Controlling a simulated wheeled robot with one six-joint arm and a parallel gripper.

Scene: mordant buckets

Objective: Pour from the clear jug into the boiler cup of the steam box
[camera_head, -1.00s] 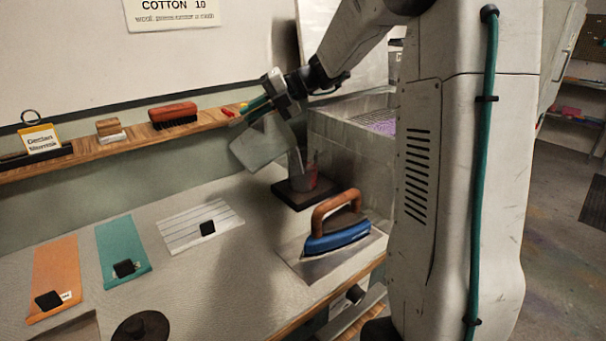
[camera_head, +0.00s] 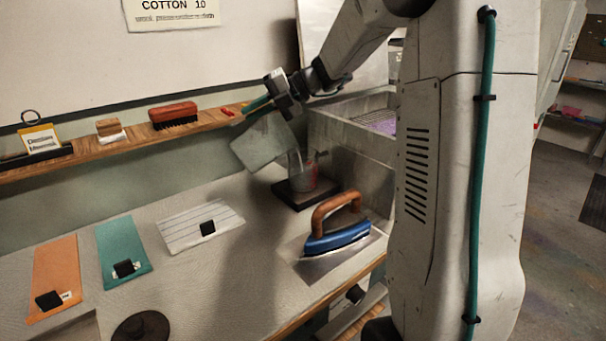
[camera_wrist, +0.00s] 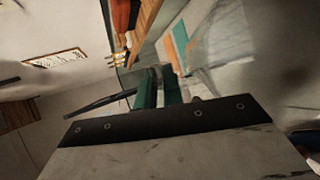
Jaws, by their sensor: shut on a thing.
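The clear jug (camera_head: 262,146) is tilted in the air above the back of the worktop, beside and slightly above the boiler cup. My gripper (camera_head: 258,105) is shut on the jug near its upper edge; its green fingers (camera_wrist: 158,92) also show in the wrist view. The boiler cup (camera_head: 302,178) is a clear cup with a red mark, standing on a dark square base. The jug's lower right side overlaps the cup's rim in the head view; I cannot tell whether they touch or whether liquid flows. The grey steam box (camera_head: 350,142) stands just right of the cup.
A blue iron (camera_head: 338,238) with a wooden handle stands in front of the cup. A wooden shelf (camera_head: 90,155) with brushes runs along the wall behind. Orange (camera_head: 57,270), teal (camera_head: 121,245) and white striped (camera_head: 195,225) cloths lie on the left of the worktop.

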